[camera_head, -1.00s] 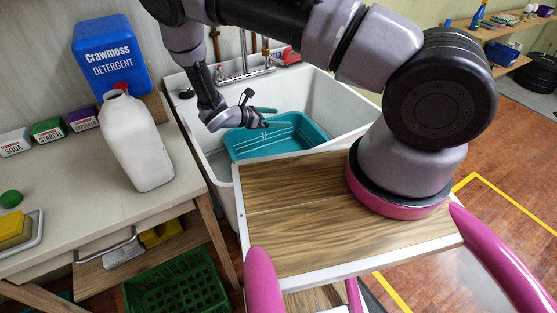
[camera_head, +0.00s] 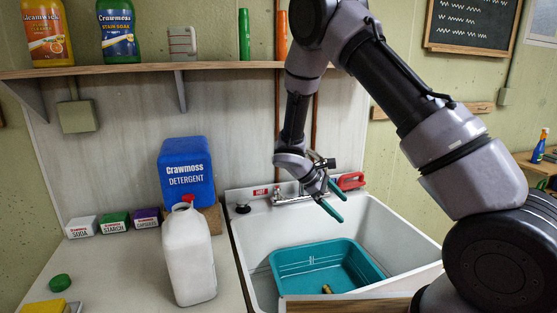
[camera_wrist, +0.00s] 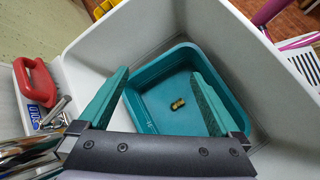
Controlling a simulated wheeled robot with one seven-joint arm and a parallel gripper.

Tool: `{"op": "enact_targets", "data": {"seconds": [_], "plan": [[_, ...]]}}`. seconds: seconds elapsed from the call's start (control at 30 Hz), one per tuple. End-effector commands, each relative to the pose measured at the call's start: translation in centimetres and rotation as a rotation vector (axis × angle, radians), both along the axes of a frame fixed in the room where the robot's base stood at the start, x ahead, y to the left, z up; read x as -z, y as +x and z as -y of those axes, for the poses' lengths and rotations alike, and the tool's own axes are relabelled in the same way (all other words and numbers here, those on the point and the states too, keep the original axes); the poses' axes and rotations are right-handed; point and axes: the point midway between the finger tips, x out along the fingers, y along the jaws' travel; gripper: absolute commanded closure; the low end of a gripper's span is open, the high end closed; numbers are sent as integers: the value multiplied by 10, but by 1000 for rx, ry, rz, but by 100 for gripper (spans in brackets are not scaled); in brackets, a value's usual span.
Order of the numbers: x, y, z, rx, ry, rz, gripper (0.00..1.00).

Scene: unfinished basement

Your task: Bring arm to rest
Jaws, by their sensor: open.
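My gripper (camera_head: 335,199) is above the back of the white sink (camera_head: 408,232), near the faucet (camera_head: 290,197). Its two teal fingers are apart with nothing between them. In the wrist view my gripper (camera_wrist: 160,95) points down over the teal basin (camera_wrist: 160,83), which sits inside the sink. A small brass-coloured item (camera_wrist: 178,104) lies on the basin's floor; it also shows in the head view (camera_head: 327,288).
A white jug (camera_head: 188,258) and a blue detergent container (camera_head: 187,170) stand on the counter left of the sink. A red-handled object (camera_wrist: 36,82) lies on the sink's back ledge. A shelf (camera_head: 150,70) with bottles runs along the wall above.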

Motion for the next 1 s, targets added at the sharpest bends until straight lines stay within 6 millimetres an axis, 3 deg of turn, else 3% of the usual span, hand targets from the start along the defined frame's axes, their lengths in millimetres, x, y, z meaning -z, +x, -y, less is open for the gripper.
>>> {"op": "enact_targets", "data": {"seconds": [0.1, 0.5, 1.0], "plan": [[-40, -6, 8, 125, 104, 72, 1], [-156, -44, 33, 522, 432, 310, 1], [-274, -120, 58, 951, 824, 618, 1]]}}
